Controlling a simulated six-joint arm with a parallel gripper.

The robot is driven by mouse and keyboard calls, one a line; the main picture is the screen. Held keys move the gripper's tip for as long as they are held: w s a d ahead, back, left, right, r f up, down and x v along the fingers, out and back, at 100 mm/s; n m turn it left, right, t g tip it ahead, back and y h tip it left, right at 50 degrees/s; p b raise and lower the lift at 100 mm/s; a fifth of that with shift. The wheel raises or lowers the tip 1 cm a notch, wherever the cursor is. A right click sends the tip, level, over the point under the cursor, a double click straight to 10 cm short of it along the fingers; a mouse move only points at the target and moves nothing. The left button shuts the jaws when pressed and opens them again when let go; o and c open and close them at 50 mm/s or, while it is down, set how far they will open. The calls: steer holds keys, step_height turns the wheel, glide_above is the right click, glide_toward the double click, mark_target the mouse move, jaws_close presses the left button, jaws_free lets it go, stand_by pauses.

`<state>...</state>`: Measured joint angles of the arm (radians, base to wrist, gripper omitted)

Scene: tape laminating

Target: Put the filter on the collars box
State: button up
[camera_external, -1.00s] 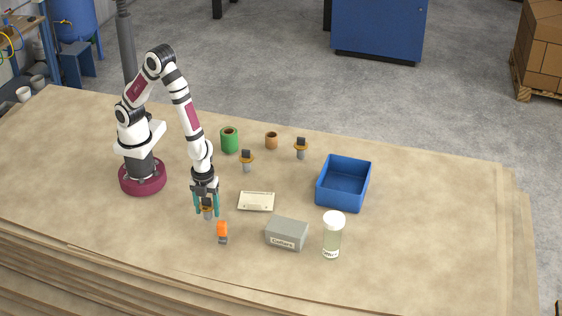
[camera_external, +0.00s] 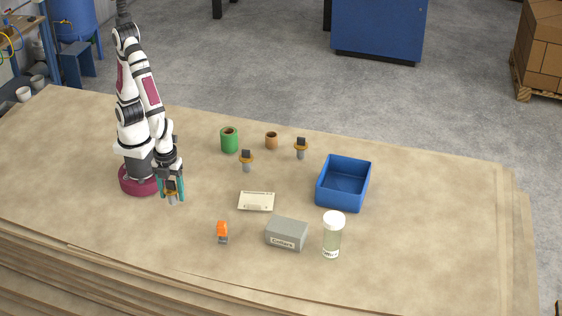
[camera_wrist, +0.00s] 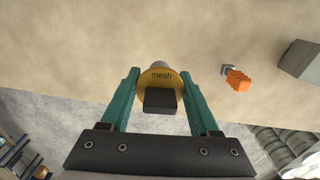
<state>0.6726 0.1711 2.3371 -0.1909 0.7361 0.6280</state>
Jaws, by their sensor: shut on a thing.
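My gripper (camera_external: 172,191) is shut on a gold-flanged piece (camera_wrist: 161,97) with a black block on top, a grey lower end and the word "mesh" on its flange. I take this piece as the filter. The teal fingers stand on both sides of it, near my base at the left of the table. It hangs with its grey end down; its height above the table is hard to tell. The grey collars box (camera_external: 286,233), with a "Collars" label on its front, stands at the front middle, well to the right of my gripper. Its top is bare.
An orange-topped piece (camera_external: 222,231) stands left of the box, and a lidded jar (camera_external: 333,236) right of it. A label card (camera_external: 256,201) lies behind. Further back are two similar gold-flanged pieces (camera_external: 246,160) (camera_external: 301,147), green (camera_external: 229,141) and brown (camera_external: 271,140) cups, and a blue bin (camera_external: 331,196).

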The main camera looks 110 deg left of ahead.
steer(key=shift+s+d+r, duration=0.45)
steer(key=shift+s, duration=0.15)
steer(key=shift+w+d+r, duration=0.1)
steer(key=shift+w, duration=0.05)
steer(key=w+d+r, duration=0.1)
steer(key=w+r, duration=0.1)
steer(key=w, duration=0.4)
steer(key=w+d+r, duration=0.1)
steer(key=w+d, duration=0.1)
steer(key=w, duration=0.4)
steer(key=m, duration=0.1)
glide_above(280, 217)
step_height(280, 217, down, 4)
steer(key=shift+s+d+r, duration=0.1)
steer(key=shift+s+d, duration=0.05)
step_height(280, 217, down, 4)
steer(key=shift+f, duration=0.1)
